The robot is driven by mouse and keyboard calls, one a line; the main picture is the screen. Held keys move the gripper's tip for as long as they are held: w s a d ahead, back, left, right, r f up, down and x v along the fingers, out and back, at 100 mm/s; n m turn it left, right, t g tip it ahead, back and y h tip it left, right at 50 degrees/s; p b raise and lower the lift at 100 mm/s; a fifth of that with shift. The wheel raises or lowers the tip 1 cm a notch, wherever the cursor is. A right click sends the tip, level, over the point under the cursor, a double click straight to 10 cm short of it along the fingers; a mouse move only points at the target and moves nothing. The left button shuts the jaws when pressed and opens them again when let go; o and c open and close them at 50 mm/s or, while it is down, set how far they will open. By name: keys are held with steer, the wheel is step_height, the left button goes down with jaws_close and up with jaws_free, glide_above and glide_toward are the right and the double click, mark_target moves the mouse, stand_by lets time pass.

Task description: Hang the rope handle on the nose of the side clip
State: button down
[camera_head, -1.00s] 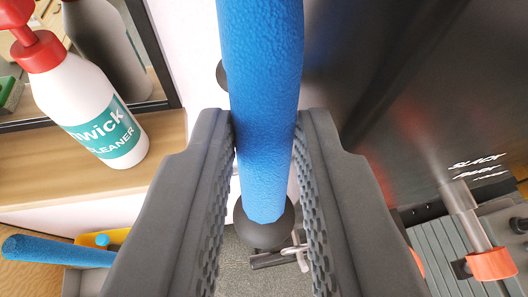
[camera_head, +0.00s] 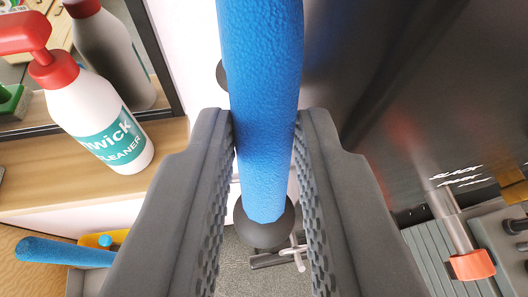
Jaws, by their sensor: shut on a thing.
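A blue textured handle (camera_head: 262,110) runs from the top edge down the middle of the view. A black ball (camera_head: 265,224) sits at its lower end. My gripper (camera_head: 266,150) is shut on the blue handle, one grey pad on each side. The handle's upper part is outside the view. Below the ball there is a small metal fitting (camera_head: 296,252), partly hidden; I cannot tell whether it is the side clip. At the right, a metal post (camera_head: 450,215) carries an orange collar (camera_head: 472,265); I cannot tell whether this is part of the clip either. The handle is apart from the post.
A white cleaner bottle (camera_head: 95,118) with a red pump stands on a wooden shelf (camera_head: 165,150) at the left, before a mirror. Another blue handle (camera_head: 65,252) lies lower left by a grey container (camera_head: 77,285). A dark glossy panel (camera_head: 390,80) fills the upper right. Grey floor (camera_head: 255,283) shows below.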

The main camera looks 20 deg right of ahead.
steer(key=a, duration=0.7)
steer(key=shift+a, duration=0.3)
stand_by(1.2)
stand_by(0.4)
steer(key=shift+a+f, duration=0.35)
steer(key=shift+a, duration=0.45)
steer(key=shift+a+f, duration=0.3)
steer(key=shift+a, duration=0.55)
steer(key=shift+a+f, duration=0.35)
steer(key=shift+a, duration=0.45)
steer(key=shift+s, duration=0.1)
